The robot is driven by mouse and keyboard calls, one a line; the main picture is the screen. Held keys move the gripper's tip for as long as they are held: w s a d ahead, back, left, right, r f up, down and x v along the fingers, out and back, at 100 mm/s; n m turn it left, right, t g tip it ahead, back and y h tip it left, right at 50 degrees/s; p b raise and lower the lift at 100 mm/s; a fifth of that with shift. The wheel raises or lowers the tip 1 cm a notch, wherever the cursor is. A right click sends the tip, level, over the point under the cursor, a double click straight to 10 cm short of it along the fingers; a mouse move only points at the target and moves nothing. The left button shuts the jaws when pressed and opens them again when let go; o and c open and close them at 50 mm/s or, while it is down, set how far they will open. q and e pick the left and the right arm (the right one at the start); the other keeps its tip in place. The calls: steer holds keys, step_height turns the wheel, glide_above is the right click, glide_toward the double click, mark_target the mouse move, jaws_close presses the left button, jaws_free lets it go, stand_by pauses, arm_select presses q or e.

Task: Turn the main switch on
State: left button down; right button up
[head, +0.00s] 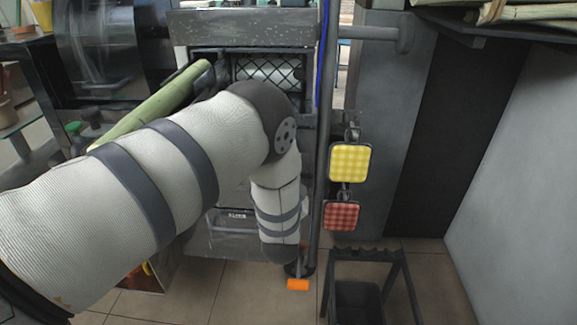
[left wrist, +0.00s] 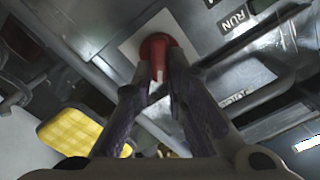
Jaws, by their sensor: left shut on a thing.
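The main switch is a red rotary knob (left wrist: 156,52) with a white mark, on a pale square plate (left wrist: 130,46) of a grey metal panel. My left gripper (left wrist: 160,82) has its two fingers on either side of the knob and is shut on it. In the head view my left arm reaches down in front of the press (head: 245,30) and hides the knob and the gripper. My right gripper is in neither view.
A green sugarcane stalk (head: 150,112) leans into the press beside my arm. A yellow checked pad (head: 350,162) and a red checked pad (head: 341,215) hang on the right. A dark stand (head: 365,256) stands below them. Floor is clear right of the stand.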

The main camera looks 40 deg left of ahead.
arm_select(q)
steer(key=m, duration=0.4)
steer(key=shift+d+f+m, duration=0.15)
steer(key=shift+f+m, duration=0.1)
steer(key=shift+m, duration=0.05)
steer(key=m, duration=0.5)
steer(key=shift+f+m, duration=0.3)
steer(key=c, duration=1.6)
jaws_free()
steer(key=v, duration=0.7)
steer(key=shift+d, duration=0.15)
steer(key=shift+s, duration=0.2)
